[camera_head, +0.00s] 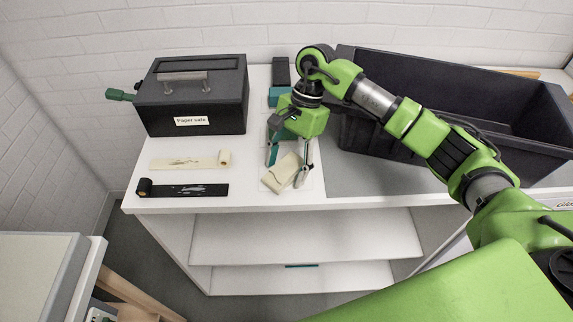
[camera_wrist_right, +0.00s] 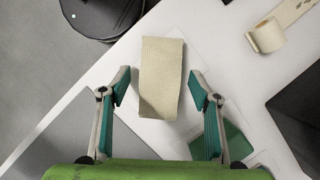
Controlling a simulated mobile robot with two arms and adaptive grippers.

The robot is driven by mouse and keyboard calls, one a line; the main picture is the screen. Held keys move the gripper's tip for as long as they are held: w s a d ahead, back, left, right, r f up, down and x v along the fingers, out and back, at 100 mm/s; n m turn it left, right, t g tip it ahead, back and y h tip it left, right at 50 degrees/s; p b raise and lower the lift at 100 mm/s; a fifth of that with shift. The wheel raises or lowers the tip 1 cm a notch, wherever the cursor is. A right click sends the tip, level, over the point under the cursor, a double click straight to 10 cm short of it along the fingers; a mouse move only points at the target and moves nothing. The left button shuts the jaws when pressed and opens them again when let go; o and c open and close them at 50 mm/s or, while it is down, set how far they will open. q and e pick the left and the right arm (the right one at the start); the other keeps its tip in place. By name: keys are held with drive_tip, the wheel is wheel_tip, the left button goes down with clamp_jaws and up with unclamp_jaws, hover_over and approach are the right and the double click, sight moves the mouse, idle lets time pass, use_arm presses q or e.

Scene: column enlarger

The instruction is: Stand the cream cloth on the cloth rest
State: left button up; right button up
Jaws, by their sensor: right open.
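The cream cloth (camera_head: 281,174) is at the front of the white counter, over a pale flat sheet (camera_head: 313,174). In the right wrist view the cloth (camera_wrist_right: 160,78) is a textured strip between and ahead of my fingers. My right gripper (camera_head: 286,170) is open and points down, with a finger on each side of the cloth. The fingers look apart from it in the wrist view (camera_wrist_right: 160,76). I cannot tell whether the cloth touches anything but the surface below. I cannot surely pick out the cloth rest. My left gripper is not in view.
A black paper safe (camera_head: 195,100) stands at the back left. A cream roll (camera_head: 190,160) and a black roll (camera_head: 185,190) lie in front of it. A large dark trough (camera_head: 440,100) fills the right. A teal block (camera_head: 277,97) lies behind my gripper.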

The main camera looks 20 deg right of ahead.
drive_tip(key=shift+p+v, duration=1)
drive_tip(key=shift+v, duration=2.95)
drive_tip(key=shift+r, duration=0.1)
drive_tip(key=v, duration=1.2)
drive_tip(key=shift+s, duration=0.15)
